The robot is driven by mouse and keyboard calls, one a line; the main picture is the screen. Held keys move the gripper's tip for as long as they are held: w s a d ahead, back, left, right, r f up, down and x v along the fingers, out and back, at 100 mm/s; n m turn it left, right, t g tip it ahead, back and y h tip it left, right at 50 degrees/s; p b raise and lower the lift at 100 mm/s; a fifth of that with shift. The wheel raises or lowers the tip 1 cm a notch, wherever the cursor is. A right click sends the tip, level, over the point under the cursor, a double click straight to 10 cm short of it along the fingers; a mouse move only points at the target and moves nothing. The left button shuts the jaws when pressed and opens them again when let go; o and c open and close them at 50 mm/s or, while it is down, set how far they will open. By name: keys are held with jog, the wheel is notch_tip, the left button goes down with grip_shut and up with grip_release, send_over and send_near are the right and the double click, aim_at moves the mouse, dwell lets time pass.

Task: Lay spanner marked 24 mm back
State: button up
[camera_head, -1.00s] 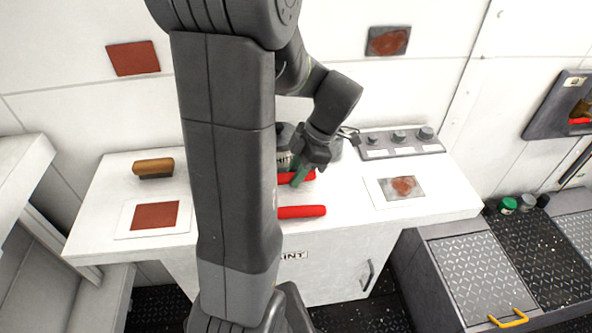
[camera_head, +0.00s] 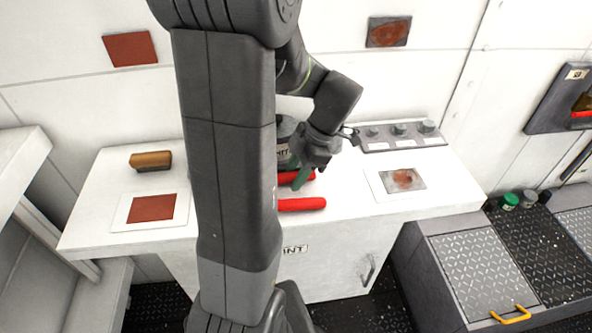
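My gripper (camera_head: 312,160) is over the back middle of the white bench (camera_head: 345,212), seen from behind and partly covered by my own arm. A slim green piece (camera_head: 302,179) sticks out below it, over or beside a red bar. I cannot tell whether the fingers hold it or whether it is the spanner; no 24 mm mark is readable. A second red bar (camera_head: 302,204) lies nearer the bench's front edge, its left end hidden by my arm. The fingertips are too small and covered to judge.
A dark can (camera_head: 284,142) stands behind the gripper. A grey rack with knobs (camera_head: 399,136) is at the back right. A brown brush-like block (camera_head: 151,160) and a rust-red sample card (camera_head: 153,208) lie left. A dark wall panel (camera_head: 545,118) holds a red item.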

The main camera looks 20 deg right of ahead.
jog(key=shift+w+d+r, duration=0.1)
jog(key=shift+w+r, duration=0.05)
jog(key=shift+w, duration=0.1)
jog(key=shift+d+r, duration=0.1)
jog(key=shift+r, duration=0.1)
jog(key=v, duration=1.3)
jog(key=shift+s, duration=0.25)
jog(key=x, duration=1)
jog(key=shift+w+f, duration=0.2)
jog(key=shift+f, duration=0.15)
jog(key=shift+a+r, duration=0.1)
jog(key=shift+a, duration=0.1)
